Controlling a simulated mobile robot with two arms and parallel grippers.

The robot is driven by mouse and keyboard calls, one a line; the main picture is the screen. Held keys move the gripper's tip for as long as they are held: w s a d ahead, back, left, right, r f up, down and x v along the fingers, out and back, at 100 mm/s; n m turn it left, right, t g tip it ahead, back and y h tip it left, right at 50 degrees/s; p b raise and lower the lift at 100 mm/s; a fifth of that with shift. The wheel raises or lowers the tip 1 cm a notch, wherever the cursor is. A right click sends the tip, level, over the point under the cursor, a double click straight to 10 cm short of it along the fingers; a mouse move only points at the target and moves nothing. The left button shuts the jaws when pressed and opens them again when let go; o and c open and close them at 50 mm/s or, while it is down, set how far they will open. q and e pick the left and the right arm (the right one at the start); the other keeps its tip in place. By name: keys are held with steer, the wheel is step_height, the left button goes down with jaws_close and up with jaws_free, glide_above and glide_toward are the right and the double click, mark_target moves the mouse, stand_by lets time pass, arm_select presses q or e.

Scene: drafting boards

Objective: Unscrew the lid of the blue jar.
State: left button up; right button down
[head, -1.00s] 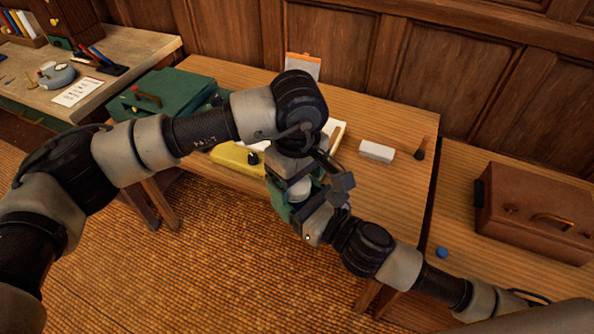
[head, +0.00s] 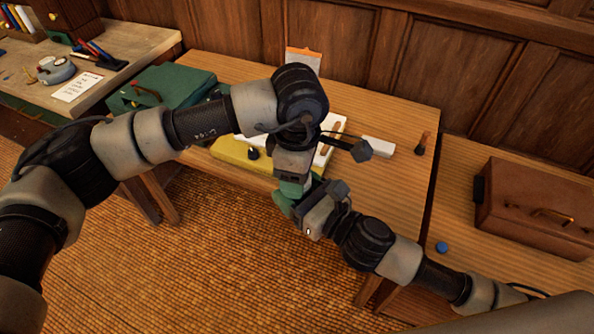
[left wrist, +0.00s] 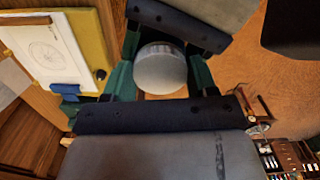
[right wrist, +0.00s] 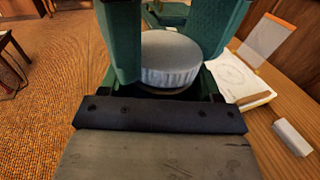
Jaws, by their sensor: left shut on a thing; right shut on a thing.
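A pale grey round lid (left wrist: 160,69) shows between green finger pads in the left wrist view. It also shows from the side in the right wrist view (right wrist: 171,60), and looks level. My left gripper (head: 295,188) comes down from above and is shut on the lid. My right gripper (head: 288,204) comes in from the lower right and is shut on the jar just below. The jar's body is hidden by the fingers, so I cannot see its blue colour. In the head view the grippers hide both lid and jar.
The grippers are in the air by the desk's front edge. On the desk are a green case (head: 178,85), a yellow board (head: 238,151), a white block (head: 377,146) and an orange-topped clipboard (head: 303,60). A brown case (head: 530,205) and small blue disc (head: 442,247) sit at right.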

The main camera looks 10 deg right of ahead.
arm_select(q)
steer(key=shift+d+r+n, duration=0.1)
steer(key=shift+d+n, duration=0.05)
steer(key=shift+n, duration=0.15)
steer(key=o, duration=1)
steer(key=shift+s, duration=0.1)
